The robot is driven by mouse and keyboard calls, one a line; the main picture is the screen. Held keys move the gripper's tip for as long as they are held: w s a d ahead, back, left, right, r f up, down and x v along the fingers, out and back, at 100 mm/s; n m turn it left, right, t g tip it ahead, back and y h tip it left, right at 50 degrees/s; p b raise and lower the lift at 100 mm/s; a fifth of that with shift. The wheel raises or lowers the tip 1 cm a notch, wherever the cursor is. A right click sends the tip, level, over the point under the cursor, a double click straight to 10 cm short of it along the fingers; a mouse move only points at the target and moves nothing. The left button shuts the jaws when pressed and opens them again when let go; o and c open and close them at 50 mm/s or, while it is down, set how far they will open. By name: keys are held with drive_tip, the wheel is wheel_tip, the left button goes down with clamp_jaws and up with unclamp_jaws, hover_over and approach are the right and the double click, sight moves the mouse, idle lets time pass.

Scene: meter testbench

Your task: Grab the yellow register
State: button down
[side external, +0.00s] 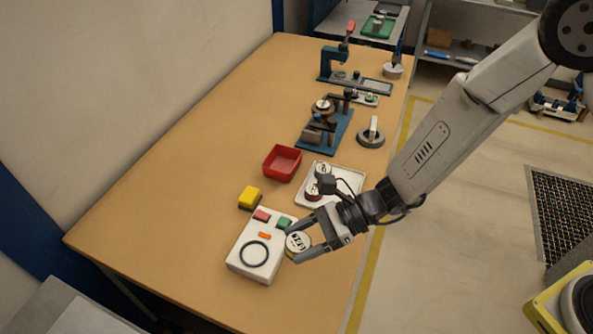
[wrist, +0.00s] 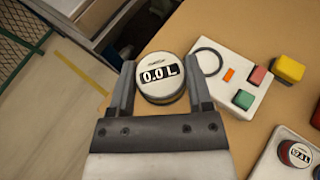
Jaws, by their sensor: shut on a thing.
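The yellow register (side external: 298,242) is a round puck with a white face and a yellow side. In the wrist view it (wrist: 160,74) reads 0.0 L. My gripper (side external: 289,245) has its two fingers on opposite sides of it and is shut on it. The fingers also show in the wrist view (wrist: 160,88). The register appears at the right side of the white test box (side external: 245,268); its height above the table is hard to tell. A red-sided register (side external: 313,193) sits in the white tray (side external: 352,179), also seen in the wrist view (wrist: 296,153).
The box has a black ring (side external: 254,254), a red button (side external: 262,215) and a green button (side external: 284,223). A yellow block (side external: 250,196) and a red bin (side external: 282,163) stand behind it. Blue fixtures (side external: 335,130) stand farther back. The table's left side is clear.

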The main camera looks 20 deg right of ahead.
drive_tip(key=shift+s+d+r, duration=0.35)
drive_tip(key=shift+s+d, duration=0.15)
drive_tip(key=shift+s, duration=0.15)
drive_tip(key=shift+s+d+r, duration=0.35)
drive_tip(key=shift+s+d, duration=0.15)
drive_tip(key=shift+s, duration=0.15)
